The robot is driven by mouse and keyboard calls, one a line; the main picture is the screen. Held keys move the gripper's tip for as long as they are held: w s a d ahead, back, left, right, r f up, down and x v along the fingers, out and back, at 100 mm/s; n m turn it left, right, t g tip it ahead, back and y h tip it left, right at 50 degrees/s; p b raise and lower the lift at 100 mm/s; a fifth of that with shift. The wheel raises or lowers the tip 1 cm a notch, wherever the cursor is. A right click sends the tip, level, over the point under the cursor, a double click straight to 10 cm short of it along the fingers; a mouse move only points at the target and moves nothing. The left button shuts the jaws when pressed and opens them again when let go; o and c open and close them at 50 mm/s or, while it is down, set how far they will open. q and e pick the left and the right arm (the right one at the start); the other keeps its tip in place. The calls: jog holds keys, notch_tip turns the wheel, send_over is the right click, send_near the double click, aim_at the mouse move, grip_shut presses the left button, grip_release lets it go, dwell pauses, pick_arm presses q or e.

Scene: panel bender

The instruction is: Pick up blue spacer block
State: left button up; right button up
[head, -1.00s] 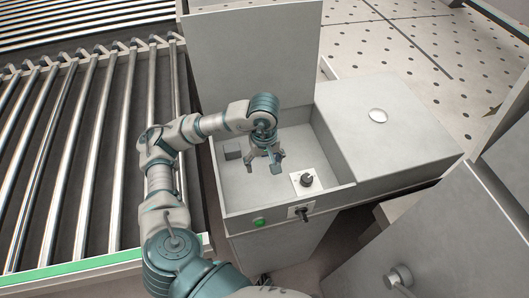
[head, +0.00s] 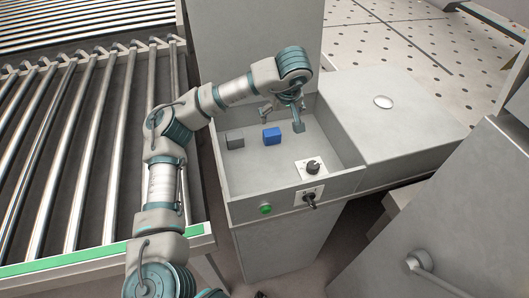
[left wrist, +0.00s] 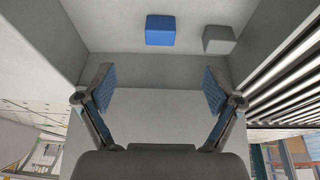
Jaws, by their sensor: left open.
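The blue spacer block (head: 271,136) lies on the floor of the grey open-topped tray (head: 240,187), near its middle. It also shows at the top middle of the left wrist view (left wrist: 160,31). A grey block (head: 235,139) sits to its left, apart from it. My left gripper (head: 282,120) is open and empty, above the tray and behind and right of the blue block in the head view. My right gripper is not in view.
A green button (head: 265,209) and a black switch (head: 309,198) are on the front wall. A tall grey panel (head: 255,40) rises behind. A roller conveyor (head: 75,160) lies left.

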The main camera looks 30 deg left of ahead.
pick_arm(q)
jog(key=b, duration=0.2)
send_near(274, 133)
jog(key=shift+y, duration=0.3)
jog(key=x, duration=0.6)
jog(key=shift+a+r, duration=0.15)
jog(key=shift+a, duration=0.2)
jog(key=shift+w+d+f, duration=0.1)
jog(key=shift+d+f, duration=0.05)
jog(key=shift+f, duration=0.3)
jog(key=shift+w+d+f, duration=0.1)
jog(key=shift+w+f, duration=0.05)
jog(key=shift+f, duration=0.25)
jog(key=x, duration=0.3)
jog(key=shift+f, duration=0.25)
jog(key=shift+a+f, duration=0.2)
jog(key=shift+f, duration=0.1)
jog(key=shift+w+a+f, duration=0.1)
jog(key=shift+a, duration=0.4)
jog(key=shift+c, duration=0.9)
jog(key=c, duration=0.4)
jog(key=shift+d, duration=0.4)
jog(key=c, duration=0.7)
jog(key=shift+d, duration=0.2)
jog(key=shift+c, duration=0.7)
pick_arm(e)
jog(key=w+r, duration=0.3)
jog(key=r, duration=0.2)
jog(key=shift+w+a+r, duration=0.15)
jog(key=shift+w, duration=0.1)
